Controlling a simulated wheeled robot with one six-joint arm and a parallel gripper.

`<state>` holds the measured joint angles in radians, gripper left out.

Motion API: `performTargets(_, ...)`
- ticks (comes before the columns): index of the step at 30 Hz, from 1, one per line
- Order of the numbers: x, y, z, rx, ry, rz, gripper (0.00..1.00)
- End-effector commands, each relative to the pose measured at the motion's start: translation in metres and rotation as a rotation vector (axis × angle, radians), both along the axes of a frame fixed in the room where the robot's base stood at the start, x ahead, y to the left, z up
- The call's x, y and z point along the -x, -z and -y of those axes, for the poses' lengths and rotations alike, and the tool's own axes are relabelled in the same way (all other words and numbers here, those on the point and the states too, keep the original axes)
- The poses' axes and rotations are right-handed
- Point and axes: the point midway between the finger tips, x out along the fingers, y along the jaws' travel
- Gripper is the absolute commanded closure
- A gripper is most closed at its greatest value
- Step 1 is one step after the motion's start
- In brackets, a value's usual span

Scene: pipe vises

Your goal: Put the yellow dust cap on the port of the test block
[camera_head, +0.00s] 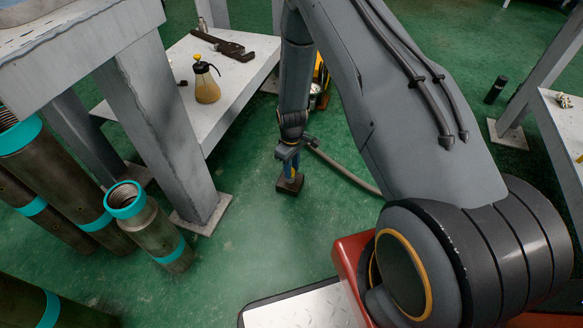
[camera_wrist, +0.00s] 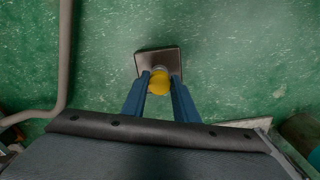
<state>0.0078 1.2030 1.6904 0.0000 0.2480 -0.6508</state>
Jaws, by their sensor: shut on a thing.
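The yellow dust cap (camera_wrist: 159,83) sits between the tips of my gripper's two blue fingers (camera_wrist: 159,90), which are shut on it. The dark brown test block (camera_wrist: 150,60) lies on the green floor straight beyond the cap. A pale rim of its port (camera_wrist: 159,69) shows just past the cap; the cap hides the rest. I cannot tell whether the cap touches the port or is a little above it. In the head view my gripper (camera_head: 290,168) points down over the test block (camera_head: 290,185), with no clear gap between them.
A grey hose (camera_head: 345,170) runs along the floor right of the block and shows at left in the wrist view. Threaded pipes (camera_head: 165,240) with teal bands stand at left. A low shelf (camera_head: 215,115) holds a sprayer bottle (camera_head: 206,85) and a wrench. Floor around the block is clear.

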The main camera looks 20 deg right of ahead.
Motion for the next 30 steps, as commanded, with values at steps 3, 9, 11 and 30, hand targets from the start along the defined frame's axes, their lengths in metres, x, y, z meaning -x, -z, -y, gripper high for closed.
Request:
performTargets(3, 0.0, 0.003, 0.0, 0.0, 0.0, 0.0, 0.95)
performTargets(9, 0.0, 0.008, 0.0, 0.0, 0.0, 0.0, 0.95)
performTargets(11, 0.0, 0.009, 0.0, 0.0, 0.0, 0.0, 0.95)
performTargets(30, 0.0, 0.014, 0.0, 0.0, 0.0, 0.0, 0.52)
